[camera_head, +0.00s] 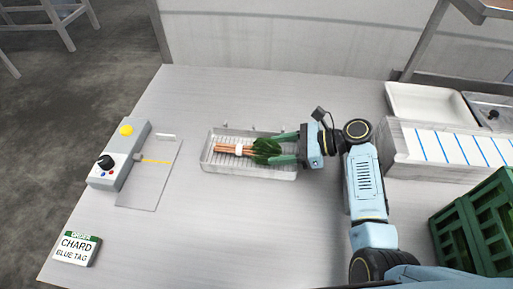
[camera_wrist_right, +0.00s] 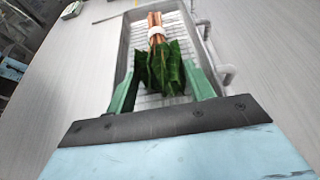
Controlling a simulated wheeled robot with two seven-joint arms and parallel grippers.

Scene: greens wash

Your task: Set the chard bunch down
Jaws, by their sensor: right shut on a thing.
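The chard bunch (camera_head: 233,149) has orange-brown stems, a white band and dark green leaves. It lies lengthwise in or just above a shallow metal tray (camera_head: 212,167) with a wire rack; I cannot tell whether it touches the rack. My right gripper (camera_head: 274,149) comes from the right, with its green fingers on either side of the leaves and shut on them. In the right wrist view the chard bunch (camera_wrist_right: 157,38) points away, stems far, leaves between the fingers (camera_wrist_right: 162,85). My left gripper is not in view.
A control box (camera_head: 120,155) with a yellow button and black knob stands left, beside a flat plate (camera_head: 150,185). An order card (camera_head: 77,248) reads CHARD BLUE TAG. A white basin (camera_head: 430,105), a blue-striped board (camera_head: 450,148) and a green crate (camera_head: 480,225) are right. The front table is clear.

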